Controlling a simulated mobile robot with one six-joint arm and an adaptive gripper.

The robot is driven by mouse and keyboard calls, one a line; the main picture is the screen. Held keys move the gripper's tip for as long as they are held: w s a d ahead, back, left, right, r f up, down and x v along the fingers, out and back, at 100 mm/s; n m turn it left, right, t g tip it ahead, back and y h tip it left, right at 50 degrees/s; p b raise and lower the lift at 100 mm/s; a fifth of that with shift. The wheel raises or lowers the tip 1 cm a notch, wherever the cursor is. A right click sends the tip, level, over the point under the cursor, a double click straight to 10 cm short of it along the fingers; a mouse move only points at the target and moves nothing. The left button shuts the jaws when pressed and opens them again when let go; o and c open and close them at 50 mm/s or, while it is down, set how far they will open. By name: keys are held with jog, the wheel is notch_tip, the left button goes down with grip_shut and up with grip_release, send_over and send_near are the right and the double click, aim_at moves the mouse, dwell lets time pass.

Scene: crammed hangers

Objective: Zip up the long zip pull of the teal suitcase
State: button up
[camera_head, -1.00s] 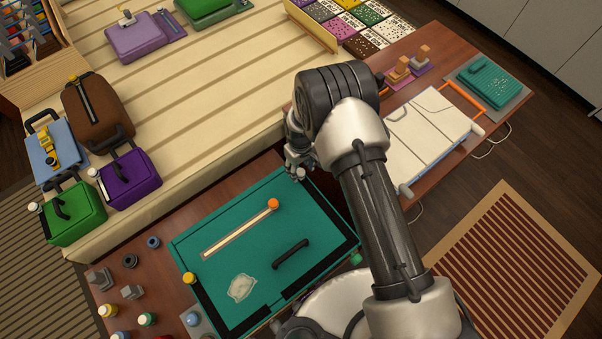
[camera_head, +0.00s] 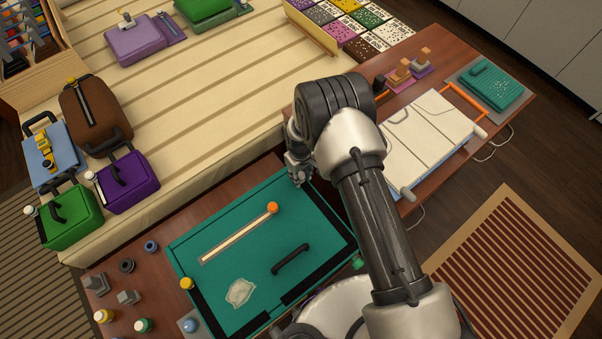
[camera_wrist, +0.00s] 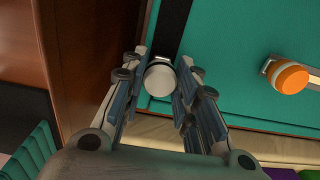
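The teal suitcase (camera_head: 230,240) lies flat on the table. Its lid has a pale zip track (camera_head: 240,233) with an orange knob (camera_head: 272,208) at its upper right end; the knob also shows in the wrist view (camera_wrist: 290,78). A white-topped pull (camera_wrist: 159,79) with a dark collar stands by the black edge band (camera_wrist: 171,28) in the wrist view. My gripper (camera_wrist: 162,62) points down with one finger on each side of this pull. Narrow gaps seem to show beside it, so the fingers look open. In the head view my gripper (camera_head: 298,172) hides the pull at the suitcase's far corner.
A black handle (camera_head: 290,258) stands up from the lid. Small knobs and bottles, including a yellow one (camera_head: 186,283), stand left of the suitcase. A white folding board (camera_head: 430,140) lies to the right. Several small suitcases stand on the bed at left.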

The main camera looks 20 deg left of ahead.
jog(key=c, duration=0.6)
jog(key=shift+o, duration=0.2)
jog(key=s+d+p, duration=0.1)
jog(key=s+d, duration=0.1)
jog(key=d, duration=0.2)
jog(key=s+d+p, duration=0.2)
jog(key=d, duration=0.2)
jog(key=s+d+p, duration=0.2)
jog(key=d, duration=0.2)
jog(key=shift+s, duration=0.1)
jog(key=shift+s+d, duration=0.2)
jog(key=shift+d, duration=0.15)
jog(key=s+d, duration=0.2)
jog(key=d, duration=0.2)
jog(key=s+d+p, duration=0.1)
jog(key=s+d, duration=0.1)
jog(key=d, duration=0.2)
jog(key=s+d+p, duration=0.1)
jog(key=s+d, duration=0.1)
jog(key=d, duration=0.2)
jog(key=shift+s+d, duration=0.2)
jog(key=shift+s, duration=0.05)
jog(key=s+a, duration=0.5)
jog(key=s, duration=0.4)
jog(key=shift+p, duration=0.35)
jog(key=o, duration=1.2)
jog(key=shift+d, duration=0.15)
